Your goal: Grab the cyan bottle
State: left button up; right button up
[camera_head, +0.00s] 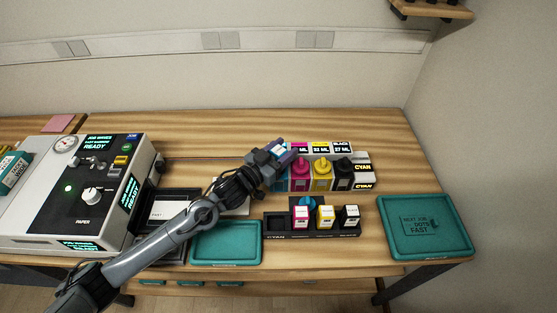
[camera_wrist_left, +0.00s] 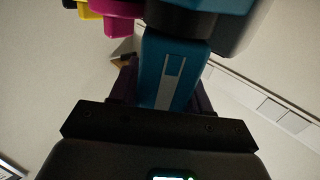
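The cyan bottle (camera_wrist_left: 172,72) stands between the purple fingers of my left gripper (camera_wrist_left: 163,92) in the left wrist view. The fingers lie close along both its sides, with no clear gap. In the head view my left gripper (camera_head: 279,155) is at the left end of the bottle row and hides most of the cyan bottle (camera_head: 283,183). The magenta bottle (camera_head: 299,181), yellow bottle (camera_head: 322,178) and black bottle (camera_head: 343,177) stand to its right. My right gripper is not in view.
In front of the row a dark holder (camera_head: 275,225) carries small magenta, yellow and black cartridges and a blue round part. Teal trays lie at front left (camera_head: 226,244) and right (camera_head: 427,227). A white press (camera_head: 78,195) stands left.

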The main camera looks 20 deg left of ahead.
pick_arm(q)
jog(key=c, duration=0.5)
jog(key=shift+r, duration=0.1)
